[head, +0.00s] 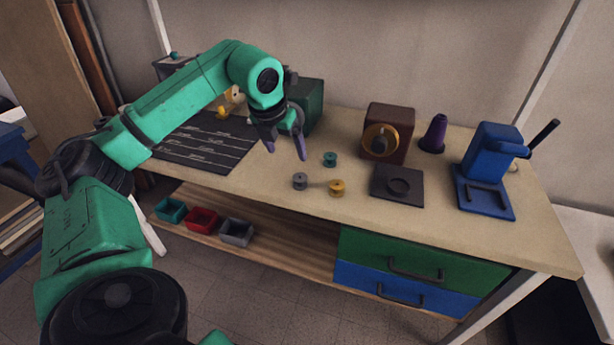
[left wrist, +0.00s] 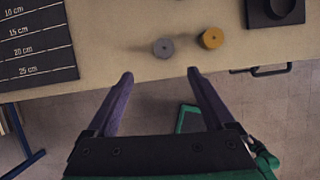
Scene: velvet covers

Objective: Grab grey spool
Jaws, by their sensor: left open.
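The grey spool (head: 300,181) stands on the table near its front edge, left of the yellow spool (head: 337,187) and in front of the teal spool (head: 330,159). My left gripper (head: 286,153) is open and empty above the table, behind and above the grey spool in the head view. In the left wrist view the grey spool (left wrist: 163,48) lies beyond the open fingers (left wrist: 158,75), roughly centred between them and apart from them. The yellow spool (left wrist: 211,38) is just right of it there. My right gripper is not in view.
A black measuring mat (head: 205,143) lies left. A black base plate (head: 397,184), a brown box with a yellow ring (head: 387,133), a purple cone (head: 434,134) and a blue device (head: 487,170) stand right. Drawers (head: 424,262) and small bins (head: 202,219) are below.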

